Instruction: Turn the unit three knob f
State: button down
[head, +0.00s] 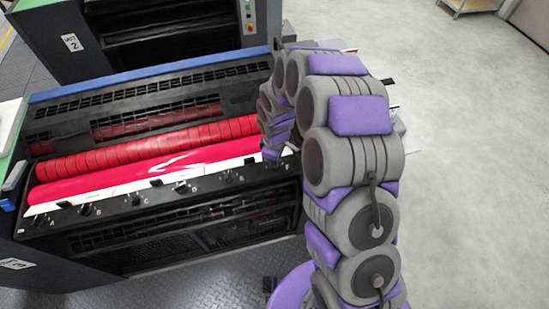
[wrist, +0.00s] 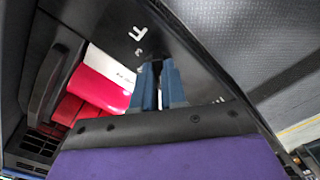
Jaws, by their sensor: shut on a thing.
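The ink unit (head: 190,215) is a dark machine with red rollers and a front ledge carrying a row of lettered black knobs. Knobs A to E show along this ledge in the head view. Knob F is mostly hidden by my gripper at the right end of the row. In the wrist view, my gripper's (wrist: 158,68) blue fingers are shut on a small dark thing, which I take to be knob f (wrist: 157,66). My gripper (head: 272,157) also shows in the head view, reaching down at the ledge's right end.
Knob E (head: 228,176) and knob D (head: 181,187) sit to the left of my gripper. The red rollers (head: 150,148) lie just behind the ledge. Another unit labelled 2 (head: 72,42) stands behind. Open grey floor (head: 465,170) lies to the right.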

jog(key=shift+s+n+p, duration=0.1)
jog(key=shift+n+p, duration=0.55)
jog(key=shift+n, duration=1.55)
jog(key=c, duration=1.2)
grip_release()
jog(key=shift+d, duration=0.1)
notch_tip(320, 180, up, 17)
jog(key=shift+r, duration=0.15)
